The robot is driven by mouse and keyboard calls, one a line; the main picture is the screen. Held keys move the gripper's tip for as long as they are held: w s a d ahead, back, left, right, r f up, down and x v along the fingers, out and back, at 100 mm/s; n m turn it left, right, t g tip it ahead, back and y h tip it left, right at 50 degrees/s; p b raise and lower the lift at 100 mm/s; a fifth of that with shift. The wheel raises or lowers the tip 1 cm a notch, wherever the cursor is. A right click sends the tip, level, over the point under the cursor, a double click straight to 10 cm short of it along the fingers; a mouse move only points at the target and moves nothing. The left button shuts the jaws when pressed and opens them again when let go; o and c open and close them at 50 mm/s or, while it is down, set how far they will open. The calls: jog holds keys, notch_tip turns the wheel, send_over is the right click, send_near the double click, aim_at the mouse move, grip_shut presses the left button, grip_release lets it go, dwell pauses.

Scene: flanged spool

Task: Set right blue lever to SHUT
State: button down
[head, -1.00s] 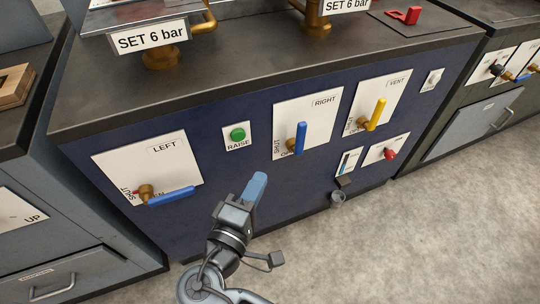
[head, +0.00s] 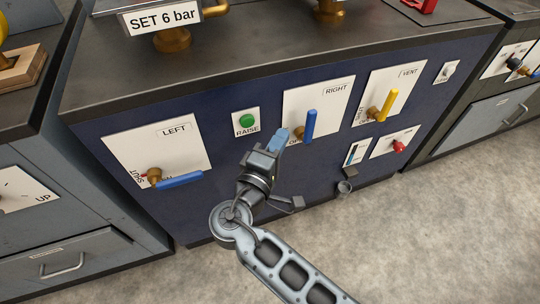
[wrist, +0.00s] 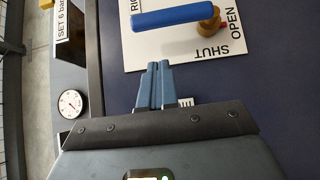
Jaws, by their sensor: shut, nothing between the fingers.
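The right blue lever (head: 310,125) stands upright on its white RIGHT plate (head: 333,96), its handle pointing up from a brass pivot (head: 296,139). In the wrist view the lever (wrist: 172,16) lies across the top, its pivot at the right end. There the SHUT label (wrist: 211,53) sits below the pivot and OPEN (wrist: 235,18) to its right; the handle points at neither word. My gripper (head: 279,137) is shut and empty, left of the lever. In the wrist view my fingertips (wrist: 153,75) are below the handle, apart from it, at the plate's edge.
A green RAISE button (head: 246,121) is left of my gripper. The LEFT plate's blue lever (head: 180,180) points right. The yellow VENT lever (head: 388,105) and a red knob (head: 399,146) are to the right. The counter edge (head: 270,72) overhangs the panel. The floor in front is clear.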

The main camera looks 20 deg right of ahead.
aim_at(306, 125)
jog(key=shift+w+d, duration=0.25)
jog(key=shift+d, duration=1)
jog(key=shift+w+d, duration=0.2)
jog(key=shift+d, duration=1)
jog(key=shift+r, duration=0.1)
